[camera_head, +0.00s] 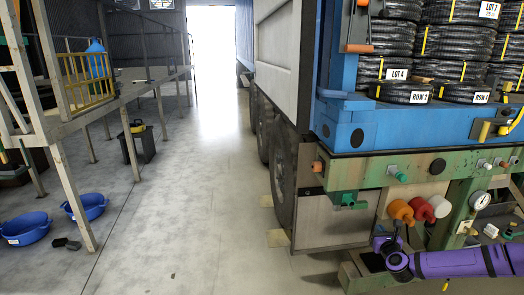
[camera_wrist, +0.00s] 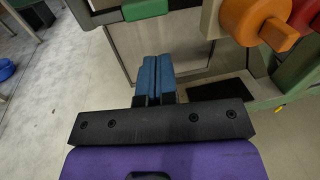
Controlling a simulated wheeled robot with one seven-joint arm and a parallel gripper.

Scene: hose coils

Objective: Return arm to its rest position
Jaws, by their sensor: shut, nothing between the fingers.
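My gripper (camera_wrist: 153,68) shows in the wrist view as two blue fingers side by side, pressed together with nothing between them. Beyond them is a pale grey panel (camera_wrist: 178,48) under the truck bed. My purple arm (camera_head: 450,263) reaches in from the right edge of the head view, low in front of the truck's equipment. Its fingertips are not clear in that view.
Hose coils (camera_head: 458,40) are stacked on the blue truck bed (camera_head: 375,118). Blue basins (camera_head: 27,229) lie at left; the middle floor is clear.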

